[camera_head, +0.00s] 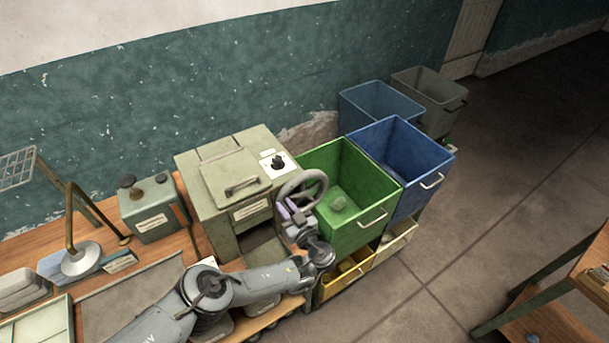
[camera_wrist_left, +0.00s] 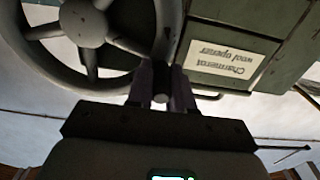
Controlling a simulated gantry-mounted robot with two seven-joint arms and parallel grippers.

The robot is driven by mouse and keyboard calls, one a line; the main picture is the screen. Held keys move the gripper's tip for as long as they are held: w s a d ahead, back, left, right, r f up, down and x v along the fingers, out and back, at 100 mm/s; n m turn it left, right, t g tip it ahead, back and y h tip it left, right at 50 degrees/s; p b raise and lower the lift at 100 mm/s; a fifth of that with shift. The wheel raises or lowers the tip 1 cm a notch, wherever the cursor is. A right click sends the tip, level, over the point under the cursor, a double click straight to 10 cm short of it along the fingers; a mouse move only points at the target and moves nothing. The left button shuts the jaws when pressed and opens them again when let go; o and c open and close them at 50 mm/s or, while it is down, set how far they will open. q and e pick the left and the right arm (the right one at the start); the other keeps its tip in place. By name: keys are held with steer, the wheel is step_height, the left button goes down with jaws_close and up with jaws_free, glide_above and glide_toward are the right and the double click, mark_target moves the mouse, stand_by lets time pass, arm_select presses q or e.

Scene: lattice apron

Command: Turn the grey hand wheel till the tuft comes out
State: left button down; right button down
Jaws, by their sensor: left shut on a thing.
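The grey hand wheel (camera_head: 302,187) is on the right side of a grey-green machine (camera_head: 222,176), near its front corner. In the left wrist view the wheel (camera_wrist_left: 68,62) fills the upper left, with its hub and spokes showing. My left gripper (camera_head: 291,211) is at the wheel's lower rim. In the left wrist view my left gripper (camera_wrist_left: 161,88) is shut on a part at the rim, apparently the wheel's small handle. My right gripper is in neither view.
A blue bin (camera_head: 402,160) stands right of the green one, with yellow (camera_head: 346,279) and cream drawers below. More bins (camera_head: 375,103) stand behind. A metal box (camera_head: 151,206) and a lamp (camera_head: 78,261) are on the bench at left.

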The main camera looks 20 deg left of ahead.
arm_select(q)
steer(key=shift+w+d+r+p, duration=0.25)
steer(key=shift+r, duration=0.4)
steer(key=shift+w+d+r+p, duration=0.2)
steer(key=shift+w+r, duration=0.05)
steer(key=shift+r, duration=0.35)
